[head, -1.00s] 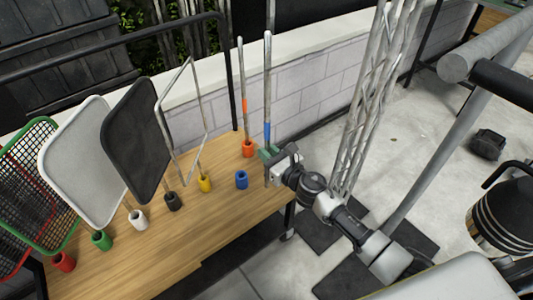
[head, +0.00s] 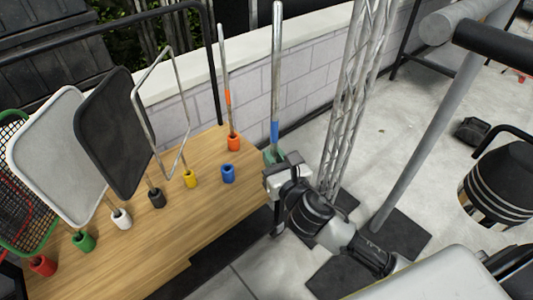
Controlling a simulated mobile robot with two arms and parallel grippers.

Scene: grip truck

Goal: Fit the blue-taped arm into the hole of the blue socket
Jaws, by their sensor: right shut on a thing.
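The blue-taped arm (head: 276,75) is a tall grey metal rod with a blue band low on it, standing nearly upright. My right gripper (head: 274,157) is shut on it just below the blue band; the gripper body hides part of the rod's lower end. The blue socket (head: 228,174) is a short open-topped cylinder near the right edge of the wooden table. The held arm is to the right of the socket and apart from it. My left gripper is not in view.
An orange-taped rod (head: 227,75) stands in the orange socket (head: 233,143) behind the blue one. Yellow (head: 190,179), black, white, green and red sockets line the wooden table (head: 165,240), holding framed panels. A lattice truss (head: 352,100) rises to the right of my gripper.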

